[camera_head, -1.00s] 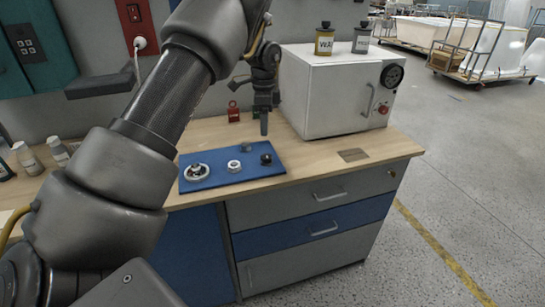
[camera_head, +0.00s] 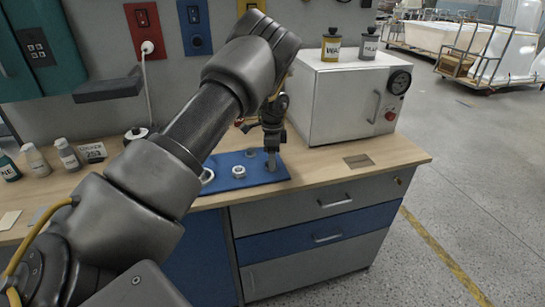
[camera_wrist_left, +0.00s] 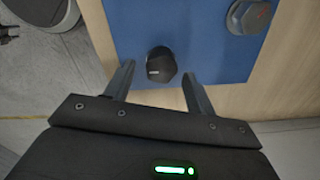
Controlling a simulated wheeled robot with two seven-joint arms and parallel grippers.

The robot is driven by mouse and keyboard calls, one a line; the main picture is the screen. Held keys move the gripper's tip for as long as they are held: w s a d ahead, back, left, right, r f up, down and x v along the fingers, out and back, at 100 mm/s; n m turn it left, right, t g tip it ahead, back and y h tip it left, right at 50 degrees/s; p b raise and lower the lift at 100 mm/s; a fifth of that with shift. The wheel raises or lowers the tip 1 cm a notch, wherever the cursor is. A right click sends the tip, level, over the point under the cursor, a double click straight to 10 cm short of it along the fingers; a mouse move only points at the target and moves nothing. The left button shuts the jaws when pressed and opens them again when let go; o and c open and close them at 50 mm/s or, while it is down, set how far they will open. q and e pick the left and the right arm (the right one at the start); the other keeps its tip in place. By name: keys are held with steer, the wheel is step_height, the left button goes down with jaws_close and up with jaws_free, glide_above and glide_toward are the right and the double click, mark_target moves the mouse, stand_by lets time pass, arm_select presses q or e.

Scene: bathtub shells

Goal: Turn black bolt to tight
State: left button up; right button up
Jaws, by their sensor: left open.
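The black bolt (camera_wrist_left: 160,66) has a dark hexagonal head and stands on the blue mat (camera_wrist_left: 190,20) in the left wrist view. My left gripper (camera_wrist_left: 157,72) is open, with its fingertips on either side of the bolt head and visible gaps between. In the head view my left gripper (camera_head: 271,163) points down over the right part of the mat and hides the black bolt. A grey bolt (camera_head: 250,153) stands on the mat nearby; it also shows in the left wrist view (camera_wrist_left: 249,16). My right gripper is not in view.
A silver nut (camera_head: 239,172) and a ring-shaped part (camera_head: 207,176), partly hidden by my arm, lie on the mat. A white box with a gauge (camera_head: 340,100) stands close behind right. Several bottles (camera_head: 36,160) stand at left. The wooden top at right is mostly free.

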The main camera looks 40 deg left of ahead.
arm_select(q)
steer(key=shift+f, duration=0.3)
steer(key=c, duration=1)
steer(key=shift+o, duration=0.2)
